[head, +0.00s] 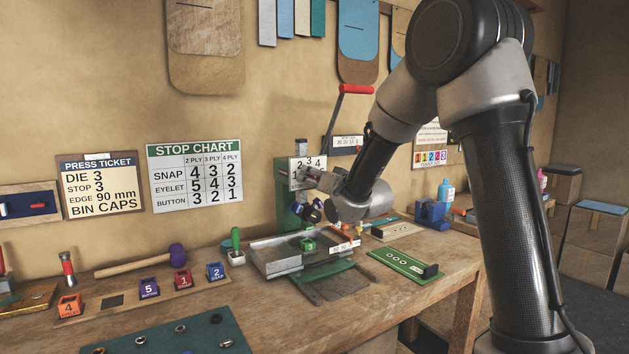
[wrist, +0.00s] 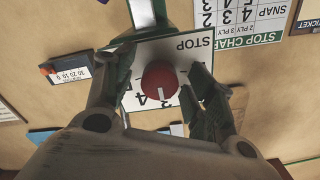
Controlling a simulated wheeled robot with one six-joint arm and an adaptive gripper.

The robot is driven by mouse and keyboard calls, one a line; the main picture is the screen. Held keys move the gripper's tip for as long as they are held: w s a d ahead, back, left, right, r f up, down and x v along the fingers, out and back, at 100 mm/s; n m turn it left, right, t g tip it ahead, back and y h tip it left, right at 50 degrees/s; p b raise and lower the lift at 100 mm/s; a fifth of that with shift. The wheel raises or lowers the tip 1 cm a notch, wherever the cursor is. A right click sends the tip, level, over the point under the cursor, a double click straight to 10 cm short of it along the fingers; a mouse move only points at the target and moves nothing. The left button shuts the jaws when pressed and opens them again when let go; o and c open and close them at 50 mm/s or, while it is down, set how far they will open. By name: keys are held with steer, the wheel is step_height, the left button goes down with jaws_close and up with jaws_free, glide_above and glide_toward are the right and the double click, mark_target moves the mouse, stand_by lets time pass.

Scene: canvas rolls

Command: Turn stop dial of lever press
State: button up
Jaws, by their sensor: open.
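The stop dial (wrist: 160,79) is a round red knob on a white plate (wrist: 188,50) lettered STOP, which appears upside down in the wrist view. Its white mark points to the bottom of that view. The plate's figures are partly hidden, so I cannot tell which one it marks. My gripper (wrist: 163,68) is open, with one finger on each side of the dial; contact is unclear. In the head view, my gripper (head: 316,178) is in front of the number plate (head: 302,163) of the green lever press (head: 286,190). The press lever has a red handle (head: 356,89).
The stop chart (head: 195,175) and press ticket (head: 98,187) hang on the wall. A metal tray (head: 275,262) sits below the press on the workbench (head: 330,325). Numbered blocks, a mallet (head: 140,261) and a green card (head: 398,265) lie around it.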

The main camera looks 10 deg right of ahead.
steer(key=v, duration=1.2)
